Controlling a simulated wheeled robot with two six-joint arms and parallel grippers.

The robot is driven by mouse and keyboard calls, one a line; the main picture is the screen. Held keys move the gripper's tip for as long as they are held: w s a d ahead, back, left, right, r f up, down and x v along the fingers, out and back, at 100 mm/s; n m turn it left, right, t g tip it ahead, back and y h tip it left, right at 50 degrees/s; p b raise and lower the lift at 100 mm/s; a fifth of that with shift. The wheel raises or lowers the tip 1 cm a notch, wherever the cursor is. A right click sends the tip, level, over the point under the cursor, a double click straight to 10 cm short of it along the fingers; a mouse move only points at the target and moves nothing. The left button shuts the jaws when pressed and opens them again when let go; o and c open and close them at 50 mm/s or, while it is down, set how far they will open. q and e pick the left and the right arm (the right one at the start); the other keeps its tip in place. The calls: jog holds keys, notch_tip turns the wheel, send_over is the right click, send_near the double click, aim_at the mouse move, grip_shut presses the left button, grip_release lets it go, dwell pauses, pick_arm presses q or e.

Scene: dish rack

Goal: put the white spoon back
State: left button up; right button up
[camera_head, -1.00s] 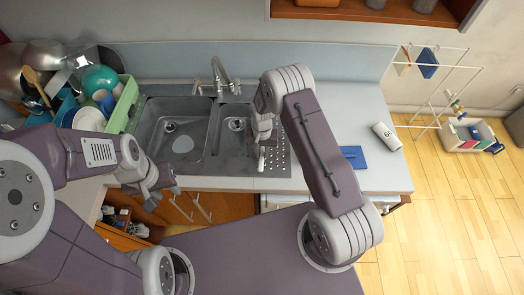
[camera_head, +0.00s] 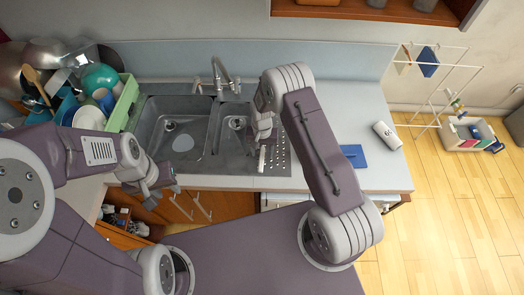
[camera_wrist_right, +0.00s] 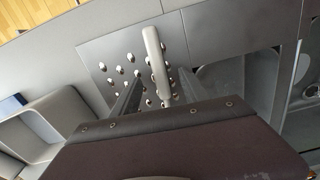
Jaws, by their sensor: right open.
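A pale, narrow piece, apparently the white spoon (camera_wrist_right: 154,58), stands out over the perforated metal drainboard in the right wrist view. It also shows as a small white piece (camera_head: 262,158) below my right gripper in the head view. My right gripper (camera_head: 263,138) is over the drainboard beside the right sink basin. In the wrist view its dark fingers (camera_wrist_right: 155,92) are apart, with the pale piece between them; I cannot tell whether they touch it.
A green dish rack (camera_head: 123,103) full of dishes and utensils stands left of the sink (camera_head: 160,125). The faucet (camera_head: 222,76) rises behind the basins. A blue item (camera_head: 353,155) and a white, cup-like item (camera_head: 387,136) lie on the right counter, otherwise mostly clear.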

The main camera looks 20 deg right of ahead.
jog(key=shift+r, duration=0.25)
notch_tip(320, 180, up, 9)
jog(key=b, duration=0.3)
jog(key=shift+w+f, duration=0.15)
jog(key=shift+f, duration=0.05)
dwell(0.4)
